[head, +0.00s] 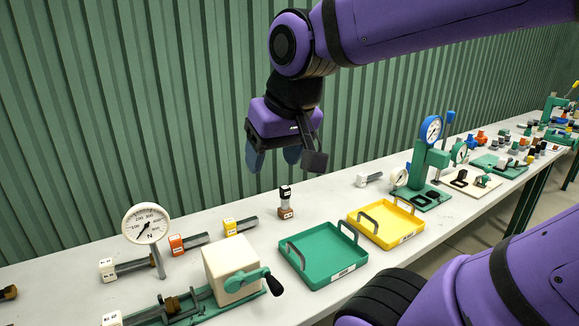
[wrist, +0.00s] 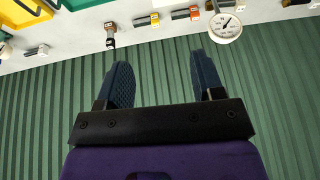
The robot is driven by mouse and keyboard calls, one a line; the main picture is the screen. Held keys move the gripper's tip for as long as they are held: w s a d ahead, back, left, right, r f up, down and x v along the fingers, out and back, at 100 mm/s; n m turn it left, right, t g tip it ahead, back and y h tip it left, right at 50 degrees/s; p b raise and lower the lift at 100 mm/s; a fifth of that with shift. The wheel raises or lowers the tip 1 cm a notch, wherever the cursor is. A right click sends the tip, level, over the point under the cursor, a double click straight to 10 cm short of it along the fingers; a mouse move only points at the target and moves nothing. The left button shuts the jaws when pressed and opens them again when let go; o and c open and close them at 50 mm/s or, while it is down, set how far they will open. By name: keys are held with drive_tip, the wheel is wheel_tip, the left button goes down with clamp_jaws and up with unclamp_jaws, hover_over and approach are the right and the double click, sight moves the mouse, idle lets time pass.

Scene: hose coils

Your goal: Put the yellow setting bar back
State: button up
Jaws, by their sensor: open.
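The yellow setting bar (head: 241,226) lies on the bench, a grey bar with a yellow labelled end at its left. It also shows small near the top of the wrist view (wrist: 146,21). My gripper (head: 273,158) is open and empty, high above the bench in front of the green wall, with its fingers pointing down in the head view. In the wrist view the two dark blue fingers (wrist: 161,65) are spread with nothing between them. The yellow bar is well apart from them.
An orange-ended bar (head: 189,243) lies left of the yellow one; a small brown and black block (head: 286,203) stands right. A dial gauge (head: 146,225), a cream crank box (head: 231,270), a green tray (head: 322,279) and a yellow tray (head: 386,241) share the bench.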

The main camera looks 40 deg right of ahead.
drive_tip(key=shift+s+a+f+n, duration=0.15)
drive_tip(key=shift+s+n, duration=0.35)
drive_tip(key=shift+s, duration=0.55)
drive_tip(key=shift+s+a+f+n, duration=0.1)
drive_tip(key=shift+s+f+n, duration=0.3)
drive_tip(key=shift+s, duration=0.6)
drive_tip(key=shift+r, duration=0.15)
